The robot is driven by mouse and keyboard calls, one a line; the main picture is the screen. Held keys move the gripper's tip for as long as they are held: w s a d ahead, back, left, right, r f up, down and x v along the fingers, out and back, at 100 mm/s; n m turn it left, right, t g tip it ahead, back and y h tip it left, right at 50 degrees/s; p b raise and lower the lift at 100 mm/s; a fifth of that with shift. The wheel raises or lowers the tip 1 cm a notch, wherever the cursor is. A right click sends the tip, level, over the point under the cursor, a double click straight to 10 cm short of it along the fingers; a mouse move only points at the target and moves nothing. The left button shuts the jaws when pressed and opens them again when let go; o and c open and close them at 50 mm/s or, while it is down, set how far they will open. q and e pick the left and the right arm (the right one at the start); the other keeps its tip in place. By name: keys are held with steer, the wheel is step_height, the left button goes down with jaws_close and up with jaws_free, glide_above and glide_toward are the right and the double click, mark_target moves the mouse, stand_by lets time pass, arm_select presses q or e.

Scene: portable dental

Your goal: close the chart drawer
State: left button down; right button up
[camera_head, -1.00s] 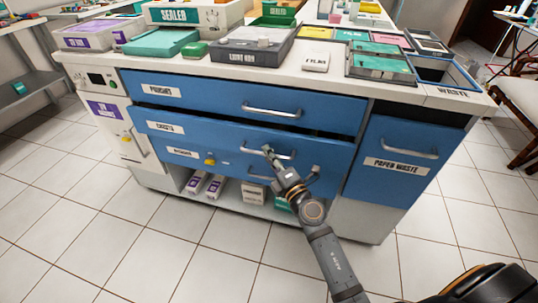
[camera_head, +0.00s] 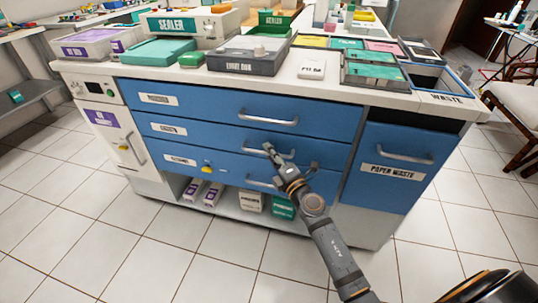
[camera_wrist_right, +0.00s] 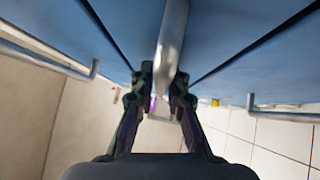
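The chart drawer (camera_head: 215,136) is the middle blue drawer of the cabinet, with a white label at its left. Its front looks level with the drawers above and below, and I see no open gap above it. My right gripper (camera_head: 270,150) is at this drawer's metal handle (camera_head: 251,147). In the right wrist view, the handle (camera_wrist_right: 173,40) runs between the two fingers of the right gripper (camera_wrist_right: 164,82). The fingers appear closed around the bar. My left gripper is out of view.
The top drawer (camera_head: 215,106) and bottom drawer (camera_head: 230,172) look shut. The paper waste front (camera_head: 395,185) is to the right. Boxes and trays crowd the countertop (camera_head: 330,88). Small boxes (camera_head: 250,203) stand on the low shelf. The tiled floor in front is clear.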

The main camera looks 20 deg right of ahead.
steer(key=o, duration=0.3)
steer(key=shift+f, duration=0.1)
steer(key=shift+s+d+f, duration=0.1)
steer(key=shift+s+f, duration=0.05)
steer(key=shift+s, duration=0.15)
steer(key=v, duration=0.6)
steer(key=shift+s, duration=0.4)
